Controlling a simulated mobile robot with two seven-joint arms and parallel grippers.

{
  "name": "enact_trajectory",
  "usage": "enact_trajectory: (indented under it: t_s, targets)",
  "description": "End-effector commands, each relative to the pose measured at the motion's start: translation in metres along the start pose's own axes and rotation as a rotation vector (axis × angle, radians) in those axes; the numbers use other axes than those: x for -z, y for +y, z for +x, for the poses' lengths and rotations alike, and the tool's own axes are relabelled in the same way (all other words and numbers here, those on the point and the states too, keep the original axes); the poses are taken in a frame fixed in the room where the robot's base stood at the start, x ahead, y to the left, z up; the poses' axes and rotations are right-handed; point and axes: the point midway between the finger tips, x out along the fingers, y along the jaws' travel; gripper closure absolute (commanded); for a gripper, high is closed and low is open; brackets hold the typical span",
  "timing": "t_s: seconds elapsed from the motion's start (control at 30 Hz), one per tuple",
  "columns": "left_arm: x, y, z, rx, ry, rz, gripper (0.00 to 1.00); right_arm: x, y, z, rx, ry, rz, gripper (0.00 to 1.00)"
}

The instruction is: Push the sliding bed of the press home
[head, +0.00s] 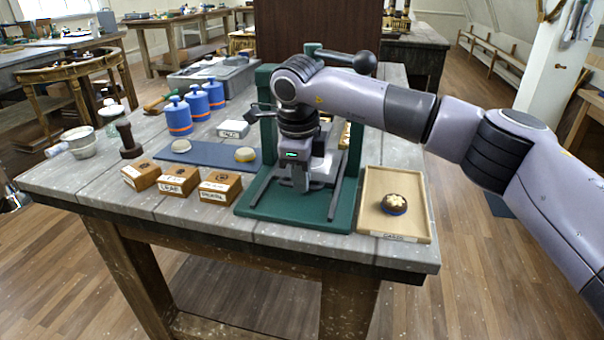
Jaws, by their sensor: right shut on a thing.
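The press (264,130) is a green frame with two uprights, a dark lever on top and a green base (285,218) with dark rails, standing near the table's front edge. My right gripper (300,183) reaches down between the uprights at the front, low over the base. It is shut on a grey part between the rails, which looks like the sliding bed (318,184). The gripper and forearm hide most of the bed and the press's middle, so how far in the bed sits cannot be told. My left gripper is not in view.
A wooden tray (366,205) holding a round brown-and-blue stamp (394,204) stands right of the press. Several labelled wooden blocks (220,187) and a blue mat (205,153) lie left. Blue bottles (179,115) stand behind. A narrow strip at the table's front is bare.

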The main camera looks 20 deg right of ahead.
Motion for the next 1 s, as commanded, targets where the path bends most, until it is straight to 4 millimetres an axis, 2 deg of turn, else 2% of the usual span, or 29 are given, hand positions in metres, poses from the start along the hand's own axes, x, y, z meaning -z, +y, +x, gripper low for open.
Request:
enact_trajectory:
  t_s: [0.13, 0.17, 0.2, 0.23, 0.57, 1.0]
  targets:
    - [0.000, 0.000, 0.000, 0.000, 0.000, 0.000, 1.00, 0.001, -0.006, -0.002, 0.016, -0.008, 0.008, 1.00]
    - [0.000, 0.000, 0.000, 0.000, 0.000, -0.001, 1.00, 0.001, -0.006, -0.002, 0.016, -0.008, 0.008, 0.78]
    - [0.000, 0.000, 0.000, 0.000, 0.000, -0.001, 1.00, 0.001, -0.006, -0.002, 0.016, -0.007, 0.008, 0.65]
    - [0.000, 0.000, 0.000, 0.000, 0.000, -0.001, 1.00, 0.001, -0.006, -0.002, 0.015, -0.007, 0.008, 0.62]
    - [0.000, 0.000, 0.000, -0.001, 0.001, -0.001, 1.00, 0.000, -0.004, -0.005, 0.011, -0.005, 0.005, 0.62]
    - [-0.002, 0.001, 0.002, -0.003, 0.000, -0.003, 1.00, 0.000, -0.004, -0.067, 0.014, -0.006, 0.006, 0.62]
